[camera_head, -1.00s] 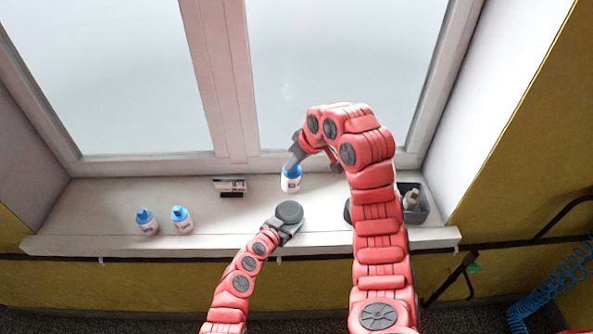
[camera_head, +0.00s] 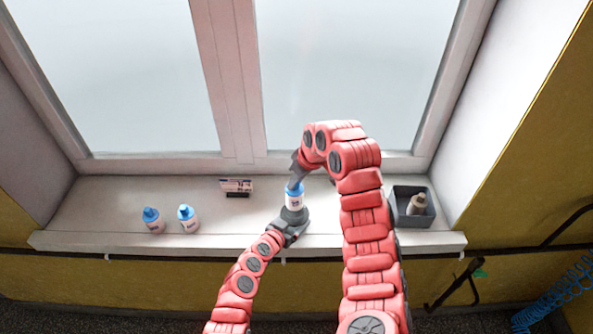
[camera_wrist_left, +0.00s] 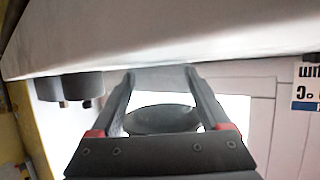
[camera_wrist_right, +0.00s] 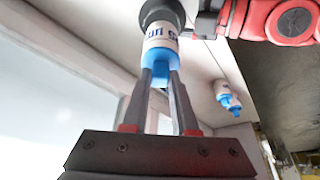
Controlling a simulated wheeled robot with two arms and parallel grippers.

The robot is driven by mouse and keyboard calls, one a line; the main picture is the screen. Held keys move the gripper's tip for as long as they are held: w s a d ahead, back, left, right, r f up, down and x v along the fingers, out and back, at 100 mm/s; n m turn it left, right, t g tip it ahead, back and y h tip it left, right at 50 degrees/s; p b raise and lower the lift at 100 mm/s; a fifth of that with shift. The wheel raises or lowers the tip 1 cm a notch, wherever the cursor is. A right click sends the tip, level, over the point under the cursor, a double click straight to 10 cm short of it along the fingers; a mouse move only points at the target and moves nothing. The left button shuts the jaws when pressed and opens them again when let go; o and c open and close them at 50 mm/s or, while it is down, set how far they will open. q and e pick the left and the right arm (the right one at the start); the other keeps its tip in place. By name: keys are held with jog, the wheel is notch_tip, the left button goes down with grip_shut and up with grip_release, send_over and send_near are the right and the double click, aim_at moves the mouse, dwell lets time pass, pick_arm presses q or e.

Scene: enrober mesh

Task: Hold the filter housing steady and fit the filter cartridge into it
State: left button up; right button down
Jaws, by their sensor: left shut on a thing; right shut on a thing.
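The filter housing (camera_head: 294,218) is a dark grey round cup near the sill's front edge. My left gripper (camera_head: 288,229) is shut on it; the dark round body (camera_wrist_left: 162,119) shows between the fingers in the left wrist view. The filter cartridge (camera_head: 294,201) is white with printing and a blue end. My right gripper (camera_head: 296,182) is shut on the blue end and holds it upright over the housing. In the right wrist view the white cartridge (camera_wrist_right: 161,45) meets the dark housing (camera_wrist_right: 160,12) in line. How deep it sits is hidden.
Two more blue-topped white bottles (camera_head: 152,221) (camera_head: 188,219) stand at the left of the window sill (camera_head: 100,205). A small printed block (camera_head: 237,186) lies at the back. A grey bin (camera_head: 398,207) holding a pale bottle (camera_head: 417,205) is at the right.

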aim_at(298, 189)
jog(key=shift+f, duration=2.25)
jog(key=c, duration=0.6)
grip_release()
jog(key=shift+r, duration=0.15)
notch_tip(298, 189, up, 7)
jog(key=shift+f, duration=0.1)
